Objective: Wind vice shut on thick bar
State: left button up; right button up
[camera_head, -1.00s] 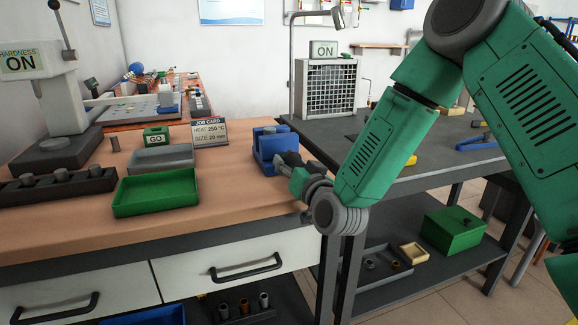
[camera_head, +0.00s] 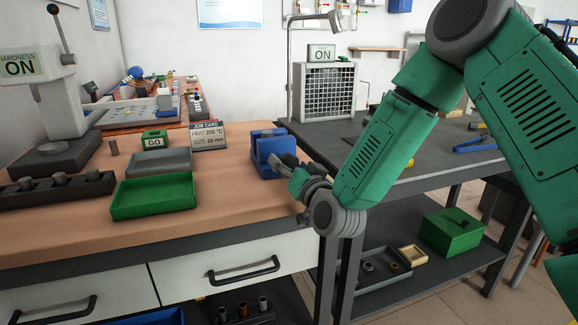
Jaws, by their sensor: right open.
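The blue vice (camera_head: 266,148) stands on the right end of the wooden bench. My right gripper (camera_head: 278,163) is open at the vice's front right side, with its fingers pointing left and partly covering the vice. Whether the fingers touch the vice or its handle cannot be told. The vice's handle and any thick bar in its jaws cannot be made out. A dark rack (camera_head: 60,188) at the left holds several short grey bars. My left gripper is not in view.
A green tray (camera_head: 153,197), a grey tray (camera_head: 160,162), a green GO box (camera_head: 154,141) and a job card (camera_head: 207,136) reading 250 °C and 25 mm sit left of the vice. A hardness tester (camera_head: 50,110) stands far left. A dark table (camera_head: 400,180) adjoins at right.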

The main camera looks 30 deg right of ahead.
jog(key=shift+s+a+f, duration=0.1)
jog(key=shift+s+f, duration=0.05)
jog(key=shift+s, duration=0.1)
jog(key=s+a, duration=0.1)
jog(key=s, duration=1)
jog(key=shift+s+a+f, duration=0.15)
jog(key=shift+a+f, duration=0.15)
jog(key=shift+a, duration=0.05)
